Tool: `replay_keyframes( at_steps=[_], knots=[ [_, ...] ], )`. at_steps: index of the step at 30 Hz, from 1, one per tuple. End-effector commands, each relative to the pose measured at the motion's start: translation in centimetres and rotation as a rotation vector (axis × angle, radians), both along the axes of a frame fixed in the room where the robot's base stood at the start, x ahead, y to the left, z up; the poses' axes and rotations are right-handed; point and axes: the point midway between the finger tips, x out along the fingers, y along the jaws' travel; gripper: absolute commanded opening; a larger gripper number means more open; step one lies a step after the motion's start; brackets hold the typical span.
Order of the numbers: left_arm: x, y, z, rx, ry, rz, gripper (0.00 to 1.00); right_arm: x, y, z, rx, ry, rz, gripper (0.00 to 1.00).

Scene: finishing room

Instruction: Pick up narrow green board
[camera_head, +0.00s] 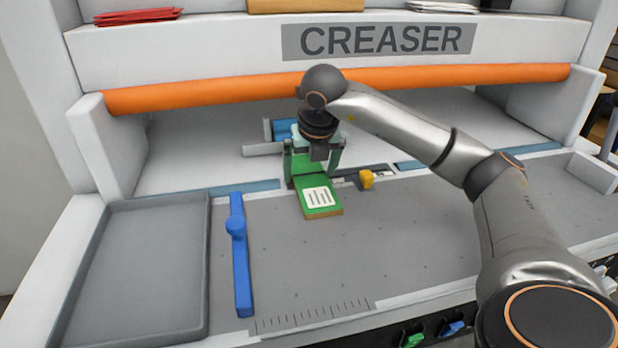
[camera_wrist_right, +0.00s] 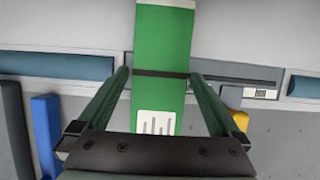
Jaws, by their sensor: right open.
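The narrow green board (camera_head: 309,187) lies on the grey bed of the creaser, with a white lined label (camera_head: 319,197) on its near end. Its far part is hidden by my right gripper (camera_head: 313,174) in the head view. In the right wrist view the green board (camera_wrist_right: 163,42) runs lengthwise between the fingers, with a dark band across it. My right gripper (camera_wrist_right: 159,76) is open, its green fingers on either side of the board with gaps showing. I cannot tell how far above the bed the fingertips are. My left gripper is not in view.
A grey tray (camera_head: 135,285) is at the left, with a blue bar (camera_head: 240,270) beside it. A yellow block (camera_head: 366,179) sits just right of the board. An orange roller (camera_head: 210,88) spans the machine behind. The bed's front middle is mostly clear.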

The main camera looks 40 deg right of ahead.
Motion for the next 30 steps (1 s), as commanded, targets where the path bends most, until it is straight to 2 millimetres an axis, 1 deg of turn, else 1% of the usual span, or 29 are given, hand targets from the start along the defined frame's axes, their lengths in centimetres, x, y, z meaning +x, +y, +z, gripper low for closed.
replay_keyframes(
  at_steps=[2,4,23,30],
  knots=[
    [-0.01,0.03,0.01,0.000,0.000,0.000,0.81,-0.02,-0.01,0.03,0.000,0.000,0.000,1.00],
    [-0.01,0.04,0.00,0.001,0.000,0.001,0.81,-0.02,-0.01,0.04,0.000,0.000,0.000,0.93],
    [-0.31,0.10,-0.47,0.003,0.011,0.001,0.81,-0.02,0.01,0.10,0.000,-0.001,0.000,0.22],
    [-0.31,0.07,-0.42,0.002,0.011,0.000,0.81,-0.19,0.11,0.34,-0.001,-0.001,0.001,0.21]
  ],
)
